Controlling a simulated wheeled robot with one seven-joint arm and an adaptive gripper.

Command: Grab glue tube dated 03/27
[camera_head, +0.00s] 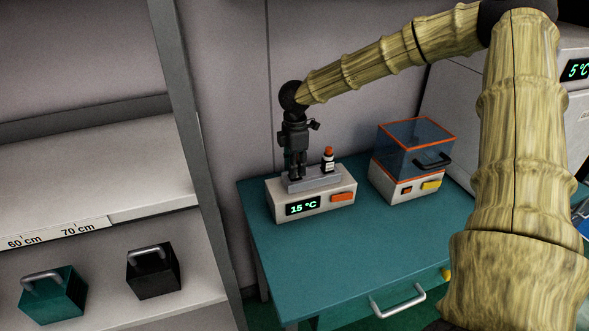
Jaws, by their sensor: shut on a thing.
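A small dark tube (328,162) with an orange-red cap and a pale label stands upright on the grey top block of a white device (322,205). The date on its label is too small to read. My gripper (297,177) points straight down over the left part of that grey block, just left of this tube and apart from it. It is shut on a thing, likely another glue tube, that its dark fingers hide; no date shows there.
The device shows 15 °C and has an orange button. It stands on a teal table (400,235). A clear box with orange edges (414,150) stands to its right. A grey shelf post (190,120) rises at left, with teal (55,298) and black (154,277) weights on the shelf.

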